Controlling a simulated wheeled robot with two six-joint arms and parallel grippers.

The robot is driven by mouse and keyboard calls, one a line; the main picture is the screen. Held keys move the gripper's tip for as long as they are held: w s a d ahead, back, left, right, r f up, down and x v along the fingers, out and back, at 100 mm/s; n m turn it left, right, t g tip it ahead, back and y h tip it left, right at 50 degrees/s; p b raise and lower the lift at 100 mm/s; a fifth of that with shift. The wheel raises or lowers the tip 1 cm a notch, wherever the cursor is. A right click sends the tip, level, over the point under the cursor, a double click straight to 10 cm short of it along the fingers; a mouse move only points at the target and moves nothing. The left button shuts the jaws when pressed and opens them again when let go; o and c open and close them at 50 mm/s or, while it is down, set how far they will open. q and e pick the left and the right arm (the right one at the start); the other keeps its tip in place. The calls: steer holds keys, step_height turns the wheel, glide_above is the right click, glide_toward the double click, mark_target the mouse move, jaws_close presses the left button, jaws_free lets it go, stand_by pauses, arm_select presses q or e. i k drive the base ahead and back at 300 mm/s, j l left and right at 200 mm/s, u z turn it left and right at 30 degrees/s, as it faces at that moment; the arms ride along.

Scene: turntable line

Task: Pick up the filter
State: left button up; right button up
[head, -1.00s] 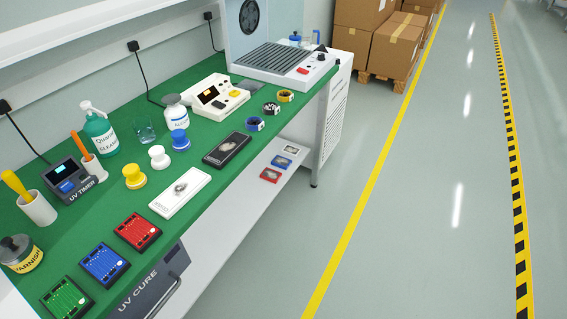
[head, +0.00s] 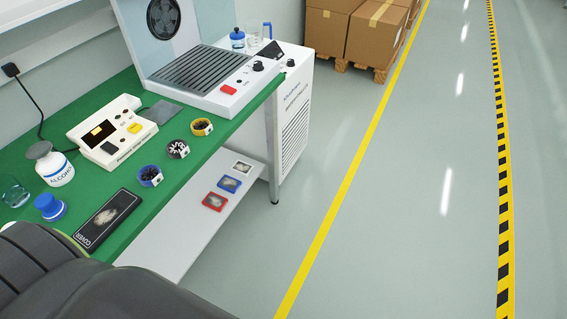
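No part is labelled as a filter, and I cannot tell for sure which thing it is. A flat dark grey square (head: 161,112) lies on the green bench, between the white power-supply-like device (head: 112,130) and the white extractor unit (head: 215,85). The unit has a slotted grey grille on top and a round black fan guard (head: 163,18) in its upright back panel. Neither of my grippers is in view.
Yellow (head: 202,127), black-and-white (head: 178,149) and blue (head: 150,176) rings stand on the bench (head: 215,133). A black case (head: 107,219) and alcohol bottle (head: 53,164) are nearer. Cards lie on the lower shelf (head: 165,245). Floor (head: 400,200) at right is clear.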

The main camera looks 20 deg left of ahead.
mark_target(229, 183)
steer(key=i+l+u, duration=0.1)
steer(key=i, duration=0.45)
steer(key=i+l+u, duration=0.15)
steer(key=i, duration=0.4)
steer(key=i+l+u, duration=0.1)
steer(key=i+l, duration=0.2)
steer(key=i, duration=0.2)
